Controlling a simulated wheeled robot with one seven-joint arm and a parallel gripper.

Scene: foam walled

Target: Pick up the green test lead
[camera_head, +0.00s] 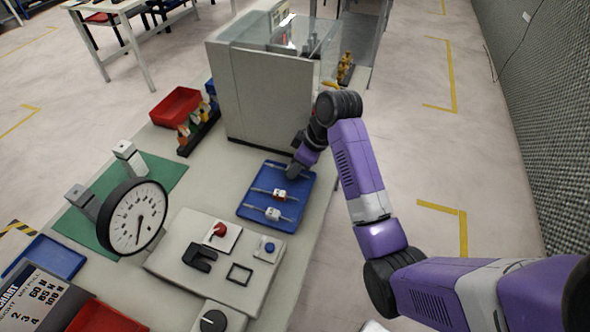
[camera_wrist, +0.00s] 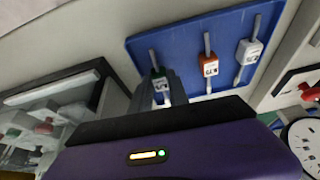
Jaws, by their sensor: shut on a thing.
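The green test lead (camera_wrist: 154,60) lies at one end of the blue tray (camera_wrist: 182,48), its green band and pale tag showing in the wrist view. My gripper (camera_wrist: 160,92) is shut on it at the tag. In the head view my gripper (camera_head: 296,170) is at the tray's far end and hides the green lead. The blue tray also shows in the head view (camera_head: 297,208). A lead with an orange-red band (camera_wrist: 208,66) and a white lead (camera_wrist: 248,50) lie beside it in the tray. I cannot tell whether the green lead is clear of the tray floor.
A grey machine with a clear cover (camera_head: 262,95) stands just beyond the tray. A control panel with a red knob (camera_head: 220,231) and a round dial gauge (camera_head: 138,216) stand on the near side. A red bin (camera_head: 176,106) sits further left. Open floor lies right of the table.

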